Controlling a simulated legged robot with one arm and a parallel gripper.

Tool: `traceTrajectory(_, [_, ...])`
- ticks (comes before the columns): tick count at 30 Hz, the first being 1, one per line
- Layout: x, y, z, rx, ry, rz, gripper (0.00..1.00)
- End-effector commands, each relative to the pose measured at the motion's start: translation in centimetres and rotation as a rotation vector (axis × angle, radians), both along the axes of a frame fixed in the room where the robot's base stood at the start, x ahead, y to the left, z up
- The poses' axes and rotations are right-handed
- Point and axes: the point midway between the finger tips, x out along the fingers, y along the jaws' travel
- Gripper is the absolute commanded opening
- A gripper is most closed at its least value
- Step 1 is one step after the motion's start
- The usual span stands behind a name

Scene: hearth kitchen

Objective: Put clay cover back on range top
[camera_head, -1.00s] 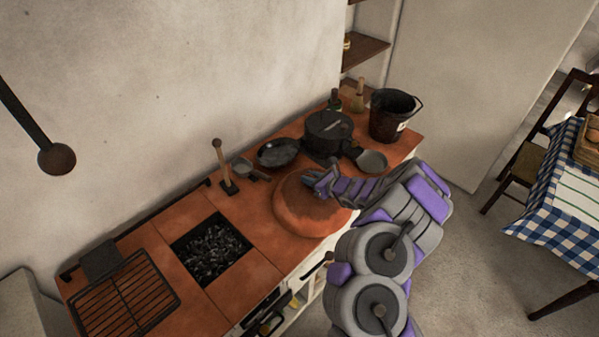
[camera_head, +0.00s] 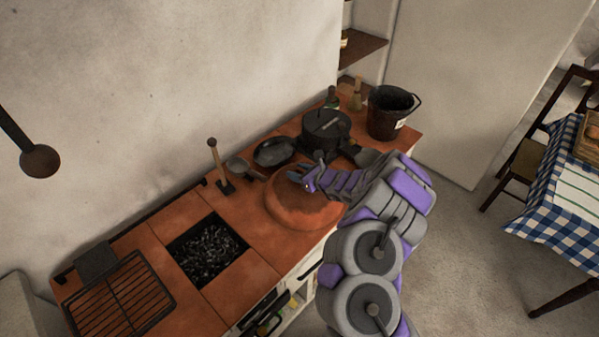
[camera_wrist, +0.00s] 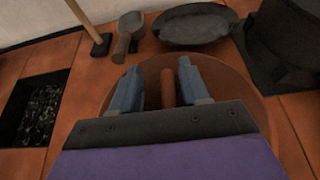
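The clay cover (camera_head: 300,209) is a round, domed terracotta lid lying on the tiled range top (camera_head: 255,225), right of the square opening with black coals (camera_head: 207,251). My gripper (camera_head: 298,178) is over the top of the cover. In the wrist view, my gripper (camera_wrist: 160,86) has its two blue-grey fingers apart, one on each side of the cover's upright clay handle (camera_wrist: 167,88). A gap shows between the handle and each finger. The cover (camera_wrist: 235,83) spreads out behind the fingers, and its near part is hidden by my gripper.
A grill rack (camera_head: 120,297) lies at left.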

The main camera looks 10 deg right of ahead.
Motion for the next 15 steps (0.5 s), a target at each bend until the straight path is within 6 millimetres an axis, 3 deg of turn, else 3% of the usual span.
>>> traceTrajectory(15, [-0.07, -0.41, 0.01, 0.004, 0.001, -0.001, 0.46])
